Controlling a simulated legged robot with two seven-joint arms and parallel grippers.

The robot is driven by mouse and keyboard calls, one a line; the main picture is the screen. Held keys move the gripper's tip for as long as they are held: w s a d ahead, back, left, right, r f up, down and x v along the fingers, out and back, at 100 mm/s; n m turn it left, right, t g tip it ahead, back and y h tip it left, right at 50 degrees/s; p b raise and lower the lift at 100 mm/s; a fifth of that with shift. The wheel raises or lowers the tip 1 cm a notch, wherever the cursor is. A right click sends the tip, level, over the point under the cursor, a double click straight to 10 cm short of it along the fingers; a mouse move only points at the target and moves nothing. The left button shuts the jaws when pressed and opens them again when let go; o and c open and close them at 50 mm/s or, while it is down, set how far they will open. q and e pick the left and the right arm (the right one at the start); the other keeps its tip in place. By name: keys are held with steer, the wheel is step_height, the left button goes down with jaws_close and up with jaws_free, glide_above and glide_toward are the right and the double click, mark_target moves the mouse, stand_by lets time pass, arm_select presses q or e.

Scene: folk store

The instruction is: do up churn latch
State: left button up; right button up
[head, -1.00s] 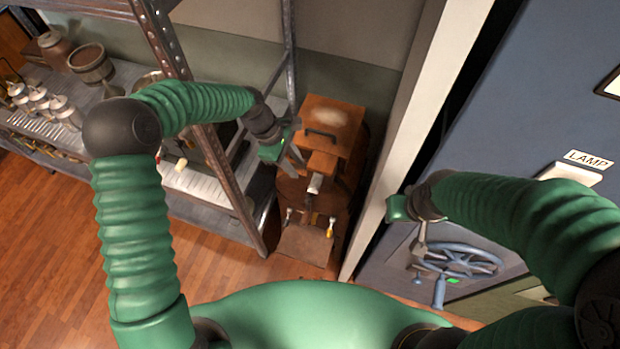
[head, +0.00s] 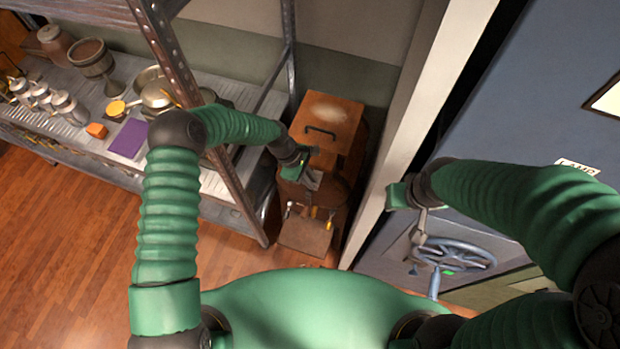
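The wooden churn (head: 345,125) stands on the floor between the metal shelf and the pale post. Its lid has a dark handle on top. My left gripper (head: 314,180) is at the churn's front, just below the lid, over the spot where the latch was visible before. The gripper hides the latch, and I cannot tell whether the fingers touch it or how far apart they are. My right gripper (head: 416,250) hangs in front of the blue door near its wheel, away from the churn; its finger gap is unclear.
A metal shelf (head: 205,208) with canisters, pans, a purple book (head: 128,138) and an orange block (head: 96,130) stands at left, its upright close to my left arm. The blue door (head: 545,90) with a wheel (head: 455,254) is at right. Wooden floor is clear at lower left.

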arm_select(q)
steer(key=shift+w, duration=0.1)
jaws_close()
steer(key=shift+a+r, duration=0.1)
steer(key=shift+s+f+t+b, duration=0.25)
steer(key=shift+t+b, duration=0.05)
steer(key=shift+t, duration=0.1)
step_height(320, 180, down, 8)
steer(key=m+t+h+b, duration=0.3)
steer(key=t+b, duration=0.9)
steer(key=b, duration=1.6)
steer(key=shift+w+f+h, duration=0.25)
steer(key=shift+w+h, duration=0.05)
steer(key=shift+h, duration=1.1)
